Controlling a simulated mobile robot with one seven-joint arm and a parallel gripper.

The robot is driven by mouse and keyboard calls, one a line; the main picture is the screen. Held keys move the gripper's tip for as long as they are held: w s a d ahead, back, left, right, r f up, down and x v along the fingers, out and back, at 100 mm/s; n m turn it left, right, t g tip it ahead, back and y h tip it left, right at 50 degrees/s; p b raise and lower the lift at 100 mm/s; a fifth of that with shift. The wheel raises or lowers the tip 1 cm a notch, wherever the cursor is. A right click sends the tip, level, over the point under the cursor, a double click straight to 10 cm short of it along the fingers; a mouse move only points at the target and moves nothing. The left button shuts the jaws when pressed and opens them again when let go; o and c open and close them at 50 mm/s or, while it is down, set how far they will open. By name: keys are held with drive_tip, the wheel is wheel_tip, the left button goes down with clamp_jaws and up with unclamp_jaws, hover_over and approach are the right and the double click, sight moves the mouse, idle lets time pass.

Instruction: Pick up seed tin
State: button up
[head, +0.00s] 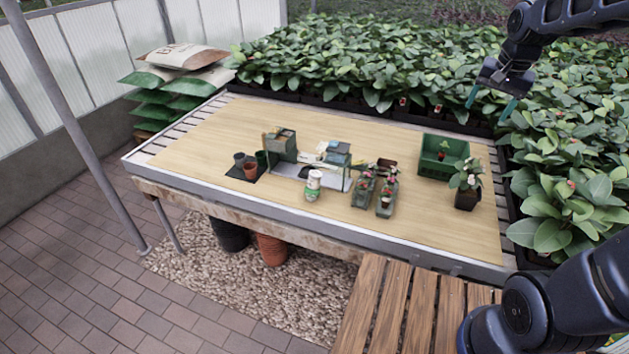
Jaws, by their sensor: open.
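A small white can with a green label (313,185) stands upright near the front middle of the wooden board (215,140); it looks most like the seed tin, but its print is too small to read. A grey-green box (282,146) stands behind it to the left, and I cannot rule that out as the tin. My gripper (491,103) is at the upper right, high over the leafy plants. Its two teal fingers are spread apart, pointing down, with nothing between them. It is far from the can.
Small pots (250,169) stand left of the box. A pale tray (285,170) lies behind the can. Two grey-green planters (386,198), a green crate (430,168) and a potted white flower (466,198) stand to the right. The board's left part is clear.

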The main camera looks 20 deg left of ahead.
drive_tip(key=w+a+f, duration=0.4)
drive_tip(key=w+a, duration=0.1)
drive_tip(key=a, duration=0.6)
drive_tip(key=m+g+h, duration=0.1)
drive_tip(key=m+g, duration=0.2)
drive_tip(key=m, duration=0.1)
hover_over(315, 173)
drive_tip(key=f, duration=2.4)
drive_tip(key=shift+w+a+f, duration=0.1)
drive_tip(key=shift+w+a, duration=0.05)
drive_tip(key=shift+a, duration=0.05)
drive_tip(key=shift+a+f, duration=0.15)
drive_tip(key=shift+f, duration=0.3)
wheel_tip(315, 173, down, 5)
drive_tip(key=shift+r, duration=0.1)
drive_tip(key=shift+s+d+f, duration=0.15)
drive_tip(key=shift+d+f, duration=0.05)
drive_tip(key=shift+f, duration=1.15)
drive_tip(key=shift+s+d+f, duration=0.1)
drive_tip(key=shift+d+f, duration=0.05)
drive_tip(key=shift+f, duration=1.2)
drive_tip(key=c, duration=1.1)
drive_tip(key=shift+r, duration=0.15)
drive_tip(key=shift+c, duration=0.2)
